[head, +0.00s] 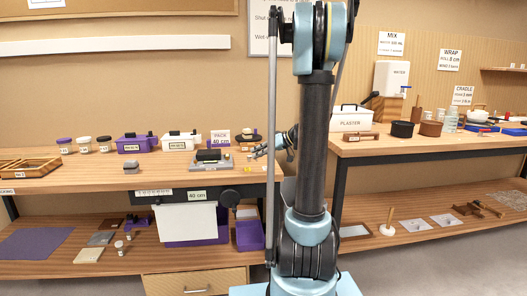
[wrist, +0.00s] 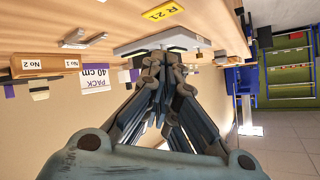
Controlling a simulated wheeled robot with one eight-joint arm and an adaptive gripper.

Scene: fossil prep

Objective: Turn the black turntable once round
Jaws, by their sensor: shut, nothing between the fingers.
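My gripper (head: 258,153) is at the end of my arm, just above the bench top and right of a grey device with a black top (head: 208,156). Its fingers (wrist: 163,62) are together with nothing between them in the wrist view. The grey device's pale base (wrist: 128,47) lies beyond the fingertips there, and the fingers hide part of it. A small dark, flat item (head: 247,138) stands behind the device, beside the PACK sign; it may be the black turntable, but it is too small to be sure. I cannot tell whether the fingers touch anything.
The PACK 40 cm sign (head: 220,137), a white box (head: 181,141) and a purple box (head: 136,143) stand along the bench back. A yellow R 21 label (wrist: 163,12) is by the device. A black knob (head: 229,197) is below the bench edge.

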